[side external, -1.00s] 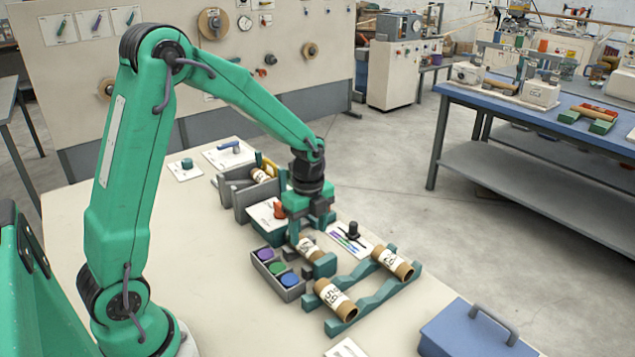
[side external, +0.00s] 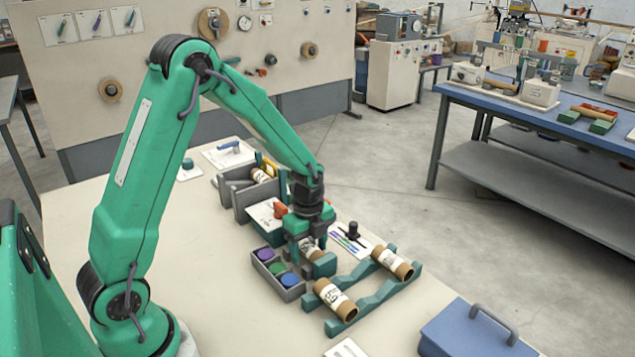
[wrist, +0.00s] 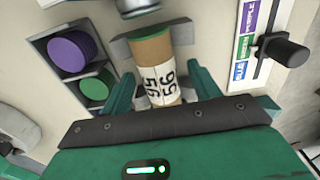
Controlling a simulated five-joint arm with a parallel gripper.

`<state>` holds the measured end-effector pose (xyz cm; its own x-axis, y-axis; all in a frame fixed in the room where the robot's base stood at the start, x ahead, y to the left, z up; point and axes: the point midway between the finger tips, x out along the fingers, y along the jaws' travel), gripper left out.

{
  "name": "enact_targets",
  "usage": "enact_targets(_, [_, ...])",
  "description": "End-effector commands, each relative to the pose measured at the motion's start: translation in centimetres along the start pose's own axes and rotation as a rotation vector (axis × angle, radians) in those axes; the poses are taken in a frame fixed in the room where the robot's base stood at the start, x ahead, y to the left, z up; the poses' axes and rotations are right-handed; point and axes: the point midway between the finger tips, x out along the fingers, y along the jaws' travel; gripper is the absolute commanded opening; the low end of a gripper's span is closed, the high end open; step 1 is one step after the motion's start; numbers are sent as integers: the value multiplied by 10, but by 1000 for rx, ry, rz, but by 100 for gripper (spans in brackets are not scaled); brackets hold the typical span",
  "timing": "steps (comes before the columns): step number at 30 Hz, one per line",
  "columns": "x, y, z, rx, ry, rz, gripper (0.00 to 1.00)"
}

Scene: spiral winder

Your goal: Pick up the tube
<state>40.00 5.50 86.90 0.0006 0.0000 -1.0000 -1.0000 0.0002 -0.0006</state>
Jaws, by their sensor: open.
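A cardboard tube with a white numbered label (wrist: 160,80) lies between the fingers of my gripper (wrist: 163,92) in the wrist view. The green fingers stand apart, one on each side of it, with small gaps visible. In the side view my gripper (side external: 310,243) points down over this tube (side external: 308,247), which it partly hides. Grey and green blocks sit at the tube's ends. Two more labelled cardboard tubes lie on a green wavy rack (side external: 378,296): a near tube (side external: 335,298) and a far tube (side external: 392,263).
A grey box with purple, green and blue round pieces (side external: 291,293) stands just left of my gripper. A slider panel with a black knob (side external: 352,232) is to the right. A grey holder (side external: 240,200) stands behind. A blue lidded box (side external: 475,335) is at the front right.

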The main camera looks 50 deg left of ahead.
Motion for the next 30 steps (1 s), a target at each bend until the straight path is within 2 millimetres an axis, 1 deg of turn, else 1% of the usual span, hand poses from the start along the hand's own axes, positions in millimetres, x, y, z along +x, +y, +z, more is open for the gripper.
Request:
enact_targets(12, [0, 0, 0, 0, 0, 0, 61])
enact_targets(14, [0, 0, 0, 0, 0, 0, 50])
enact_targets(15, [0, 0, 0, 0, 0, 0, 42])
enact_targets(19, [0, 0, 0, 0, 0, 0, 16])
enact_targets(20, [0, 0, 0, 0, 0, 0, 14])
enact_targets(30, [-2, 0, 0, 0, 0, 0, 14])
